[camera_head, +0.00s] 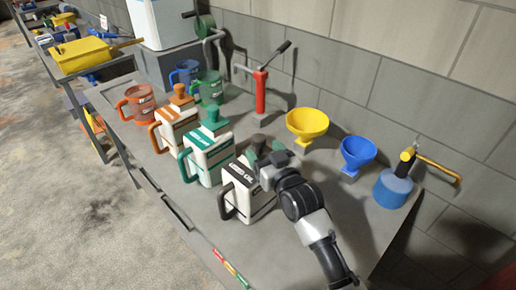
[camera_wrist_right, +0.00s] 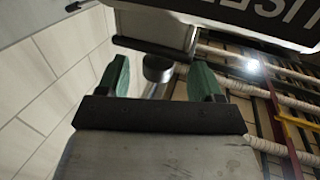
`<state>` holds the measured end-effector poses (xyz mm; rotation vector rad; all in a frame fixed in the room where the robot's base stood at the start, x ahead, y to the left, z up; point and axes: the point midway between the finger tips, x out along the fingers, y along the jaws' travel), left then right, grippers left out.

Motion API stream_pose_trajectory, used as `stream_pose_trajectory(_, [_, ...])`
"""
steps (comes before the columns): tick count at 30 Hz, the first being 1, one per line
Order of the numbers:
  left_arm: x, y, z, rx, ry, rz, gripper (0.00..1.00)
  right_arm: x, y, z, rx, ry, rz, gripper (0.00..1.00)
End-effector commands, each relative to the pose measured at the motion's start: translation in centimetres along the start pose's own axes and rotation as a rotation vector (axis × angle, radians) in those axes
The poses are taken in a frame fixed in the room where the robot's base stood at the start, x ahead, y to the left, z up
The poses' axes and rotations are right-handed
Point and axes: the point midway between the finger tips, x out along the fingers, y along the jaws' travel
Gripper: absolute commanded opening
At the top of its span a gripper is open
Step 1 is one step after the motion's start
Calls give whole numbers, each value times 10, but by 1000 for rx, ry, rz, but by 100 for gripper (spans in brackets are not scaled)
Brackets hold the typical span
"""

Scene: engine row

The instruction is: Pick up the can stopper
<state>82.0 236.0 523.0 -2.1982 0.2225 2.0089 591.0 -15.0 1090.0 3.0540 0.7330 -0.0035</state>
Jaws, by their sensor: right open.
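The white can with a black label and dark handle (camera_head: 241,192) stands on the grey bench, and part of its top is hidden by my right gripper. The label and edge of this can (camera_wrist_right: 255,18) fill the top of the right wrist view. A dark round knob, seemingly the can stopper (camera_wrist_right: 157,68), shows between my fingers there; in the head view a dark shape, likely the stopper (camera_head: 258,141), shows just behind the gripper. My right gripper (camera_head: 265,160) is open at the can's top, its green-padded fingers (camera_wrist_right: 160,82) apart on either side of the knob. My left gripper is not in view.
A green-labelled can (camera_head: 207,158) and an orange-labelled can (camera_head: 177,127), both with stoppers, stand to the left. Yellow (camera_head: 307,124) and blue (camera_head: 357,153) funnels and a blue oiler (camera_head: 393,188) stand to the right. The bench front (camera_head: 200,225) is mostly clear.

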Motion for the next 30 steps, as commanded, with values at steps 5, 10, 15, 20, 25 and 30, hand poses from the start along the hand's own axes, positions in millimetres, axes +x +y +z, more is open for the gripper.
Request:
stream_pose_trajectory(5, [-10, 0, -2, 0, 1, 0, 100, 16, 0, -5, 0, 0, 0, 66])
stream_pose_trajectory(10, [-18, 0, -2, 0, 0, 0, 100, 38, 1, -5, 1, 1, -1, 66])
stream_pose_trajectory(15, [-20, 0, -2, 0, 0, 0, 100, 51, 1, -4, 0, 0, -1, 66])
stream_pose_trajectory(20, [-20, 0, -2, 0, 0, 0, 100, 52, 1, -3, 0, 0, -1, 66])
stream_pose_trajectory(25, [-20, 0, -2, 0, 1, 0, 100, 52, 1, -3, 0, 0, 0, 57])
stream_pose_trajectory(30, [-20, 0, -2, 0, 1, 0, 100, 52, 1, -3, 0, 0, 0, 31])
